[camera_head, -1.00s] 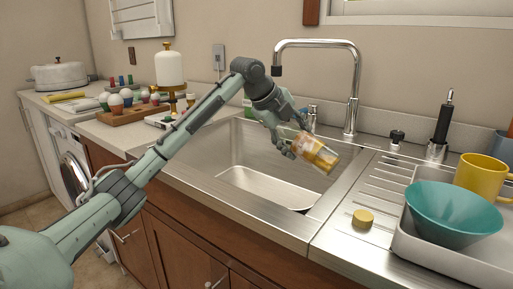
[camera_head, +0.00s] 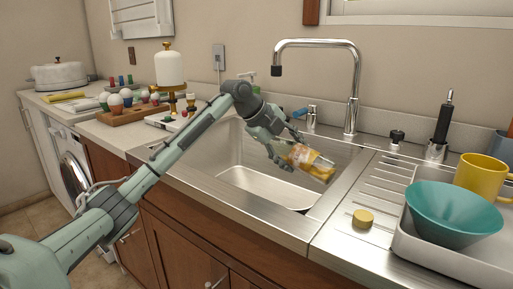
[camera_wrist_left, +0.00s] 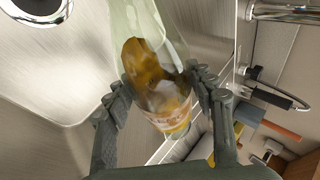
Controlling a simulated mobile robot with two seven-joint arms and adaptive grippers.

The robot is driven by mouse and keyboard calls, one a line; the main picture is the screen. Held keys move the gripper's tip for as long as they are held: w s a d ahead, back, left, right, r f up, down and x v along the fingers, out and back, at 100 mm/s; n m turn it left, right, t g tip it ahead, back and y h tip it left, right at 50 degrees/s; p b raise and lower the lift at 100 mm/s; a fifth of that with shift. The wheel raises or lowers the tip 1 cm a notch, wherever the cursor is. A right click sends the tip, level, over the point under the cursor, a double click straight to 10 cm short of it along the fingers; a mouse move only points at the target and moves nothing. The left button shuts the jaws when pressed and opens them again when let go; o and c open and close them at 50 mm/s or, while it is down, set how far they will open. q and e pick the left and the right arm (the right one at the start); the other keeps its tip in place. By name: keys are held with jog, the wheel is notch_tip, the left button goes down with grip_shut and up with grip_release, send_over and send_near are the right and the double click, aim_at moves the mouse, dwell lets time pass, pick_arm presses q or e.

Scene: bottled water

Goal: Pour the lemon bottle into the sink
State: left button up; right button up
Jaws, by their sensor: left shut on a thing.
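My left gripper (camera_head: 284,147) is shut on the lemon bottle (camera_head: 305,160), a clear bottle with yellow-orange contents, over the right part of the sink (camera_head: 225,150). The bottle lies tilted, with its right end lower in the head view. In the left wrist view the gripper's fingers (camera_wrist_left: 160,92) press on both sides of the bottle (camera_wrist_left: 158,75), and the sink drain (camera_wrist_left: 38,8) shows at top left. I cannot tell whether liquid is flowing out. A yellow cap (camera_head: 363,218) lies on the drainboard. My right gripper is not in view.
A chrome faucet (camera_head: 352,85) arches behind the sink. At right, a tray (camera_head: 450,262) holds a teal bowl (camera_head: 452,212) and a yellow mug (camera_head: 482,176). An egg holder (camera_head: 130,115) and a white dispenser (camera_head: 169,68) stand on the left counter.

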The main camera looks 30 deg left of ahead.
aim_at(292, 141)
pick_arm(q)
jog(key=shift+r, duration=0.25)
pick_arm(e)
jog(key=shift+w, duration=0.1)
pick_arm(q)
jog(key=shift+r+h, duration=0.1)
jog(key=shift+h, duration=0.3)
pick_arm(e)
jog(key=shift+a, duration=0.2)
pick_arm(q)
jog(key=shift+r, duration=0.2)
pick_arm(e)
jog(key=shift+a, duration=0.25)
pick_arm(q)
jog(key=shift+a+r+n+h, duration=0.1)
jog(key=shift+r+n+h, duration=0.3)
jog(key=shift+r+h, duration=0.25)
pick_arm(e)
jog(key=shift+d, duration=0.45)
pick_arm(q)
jog(key=shift+a+r+h, duration=0.1)
jog(key=shift+r+h, duration=0.15)
jog(key=shift+r, duration=0.05)
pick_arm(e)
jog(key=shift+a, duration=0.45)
pick_arm(q)
jog(key=shift+r, duration=0.2)
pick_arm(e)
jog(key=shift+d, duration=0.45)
